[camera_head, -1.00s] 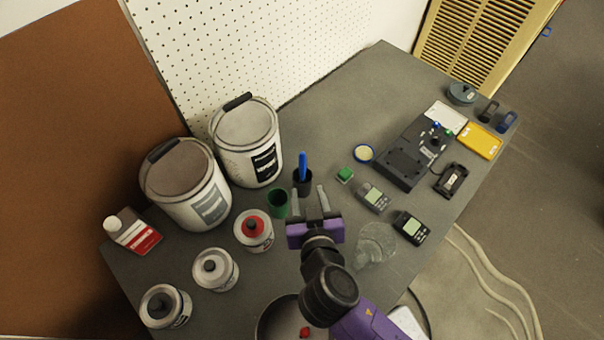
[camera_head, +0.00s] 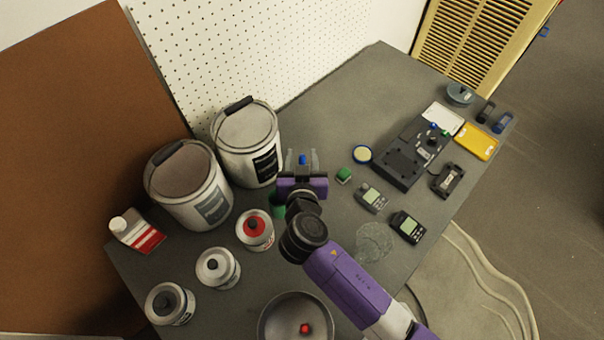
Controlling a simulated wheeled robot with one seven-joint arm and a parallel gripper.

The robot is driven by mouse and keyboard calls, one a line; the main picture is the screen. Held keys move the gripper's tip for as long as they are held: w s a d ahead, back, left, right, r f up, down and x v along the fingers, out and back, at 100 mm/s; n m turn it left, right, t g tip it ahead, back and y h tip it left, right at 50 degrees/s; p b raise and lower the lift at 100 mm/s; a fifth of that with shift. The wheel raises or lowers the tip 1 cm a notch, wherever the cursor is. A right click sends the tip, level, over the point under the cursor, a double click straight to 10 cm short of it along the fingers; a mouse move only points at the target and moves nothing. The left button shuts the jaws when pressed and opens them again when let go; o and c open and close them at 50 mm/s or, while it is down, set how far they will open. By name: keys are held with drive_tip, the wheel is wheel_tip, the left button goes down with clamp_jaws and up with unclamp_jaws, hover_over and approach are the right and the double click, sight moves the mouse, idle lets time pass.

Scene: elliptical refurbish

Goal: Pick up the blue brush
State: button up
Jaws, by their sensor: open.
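The blue brush (camera_head: 303,159) shows only as its blue upper end, between the two fingers of my gripper (camera_head: 302,160). My gripper is open, with one finger on each side of the blue end. I cannot tell whether either finger touches it. The brush's lower part and the dark cup around it are hidden behind my purple gripper body.
Two large paint buckets (camera_head: 188,190) (camera_head: 247,147) stand to the left. A green cup (camera_head: 278,212) is partly hidden by my arm. Several small cans, including a red-topped one (camera_head: 255,230), stand at front left. Handheld meters (camera_head: 371,197) and a green block (camera_head: 343,175) lie right.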

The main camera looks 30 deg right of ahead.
clamp_jaws()
idle(0.4)
